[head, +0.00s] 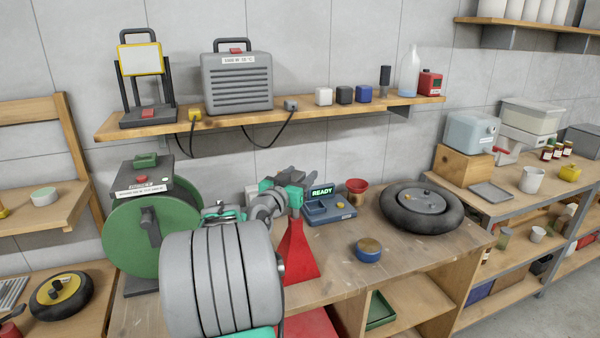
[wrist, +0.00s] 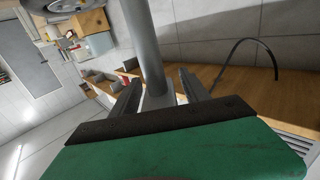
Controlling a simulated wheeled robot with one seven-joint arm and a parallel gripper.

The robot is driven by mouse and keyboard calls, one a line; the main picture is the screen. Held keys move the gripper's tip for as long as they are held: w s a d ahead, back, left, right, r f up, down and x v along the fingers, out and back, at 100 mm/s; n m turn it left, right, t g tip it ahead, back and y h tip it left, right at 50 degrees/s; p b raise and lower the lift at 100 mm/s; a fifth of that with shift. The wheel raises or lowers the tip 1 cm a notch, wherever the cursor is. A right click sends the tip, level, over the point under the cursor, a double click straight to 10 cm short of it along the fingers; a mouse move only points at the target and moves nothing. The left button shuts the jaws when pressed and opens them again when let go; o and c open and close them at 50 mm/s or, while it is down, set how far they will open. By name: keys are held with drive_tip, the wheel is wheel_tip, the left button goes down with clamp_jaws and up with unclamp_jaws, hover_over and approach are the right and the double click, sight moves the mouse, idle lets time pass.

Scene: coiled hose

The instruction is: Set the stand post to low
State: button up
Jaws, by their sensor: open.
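In the wrist view a plain grey post (wrist: 148,45) runs from the top edge down between the two fingers of my gripper (wrist: 157,80). The fingers stand apart, one on each side of the post. I cannot tell whether either touches it. The lower part of the post is hidden behind the gripper body. In the head view my arm reaches over the bench and hides the spot behind my gripper, so the post is not clear there. A work light (head: 140,60) with a yellow frame stands on a dark stand on the shelf at left.
A green reel (head: 140,235), a red funnel-like cone (head: 296,255), a small device reading READY (head: 330,205) and a black wheel (head: 420,207) are on the bench around my arm. The wall shelf (head: 290,118) above holds a grey case (head: 237,82). The bench front has some clear room.

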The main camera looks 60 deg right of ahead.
clamp_jaws()
idle(0.6)
drive_tip(key=shift+f, duration=0.1)
idle(0.7)
